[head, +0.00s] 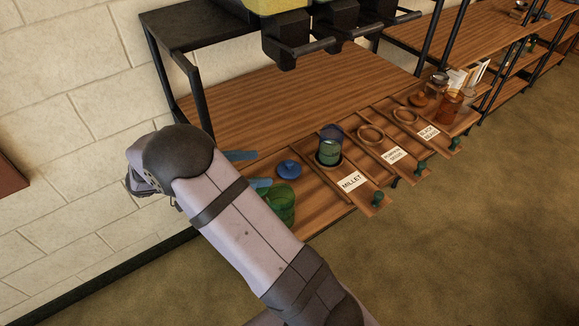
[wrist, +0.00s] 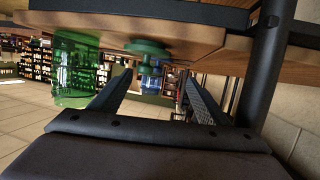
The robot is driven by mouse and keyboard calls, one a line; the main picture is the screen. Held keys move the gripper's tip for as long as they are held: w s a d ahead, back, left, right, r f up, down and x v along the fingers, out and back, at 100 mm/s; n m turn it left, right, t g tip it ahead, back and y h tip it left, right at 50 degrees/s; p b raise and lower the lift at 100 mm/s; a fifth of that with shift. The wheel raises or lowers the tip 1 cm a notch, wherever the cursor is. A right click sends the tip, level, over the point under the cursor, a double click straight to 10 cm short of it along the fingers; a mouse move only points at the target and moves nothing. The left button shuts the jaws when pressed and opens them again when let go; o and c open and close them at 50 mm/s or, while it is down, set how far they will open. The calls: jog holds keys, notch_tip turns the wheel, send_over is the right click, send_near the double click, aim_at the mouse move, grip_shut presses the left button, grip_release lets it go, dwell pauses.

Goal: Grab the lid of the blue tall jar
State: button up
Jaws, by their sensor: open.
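The blue lid (head: 289,169) lies flat on the wooden table, off the jar, knob up. The blue jar (head: 330,145) stands upright behind the millet label, with greenish contents showing. In the wrist view, which is upside down, a green knobbed piece (wrist: 148,50) lies ahead between the finger lines (wrist: 155,95). A blue thing (wrist: 151,82) shows behind it; I cannot tell whether it is lid or jar.
A green jar (head: 281,203) stands at the table's front, partly behind my arm; it also shows in the wrist view (wrist: 75,68). Labelled wooden boards (head: 351,182) with green knobs lie to the right. Black dispensers (head: 288,45) hang above. A black post (wrist: 265,65) is close by.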

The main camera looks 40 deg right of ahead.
aim_at(287, 166)
jog(key=shift+s+p+x, duration=0.15)
jog(key=shift+p+x, duration=0.35)
jog(key=shift+x, duration=1.4)
jog(key=shift+s+p+x, duration=0.1)
jog(key=shift+p+x, duration=0.4)
jog(key=shift+x, duration=1.45)
jog(key=shift+a, duration=0.1)
jog(key=c, duration=1.1)
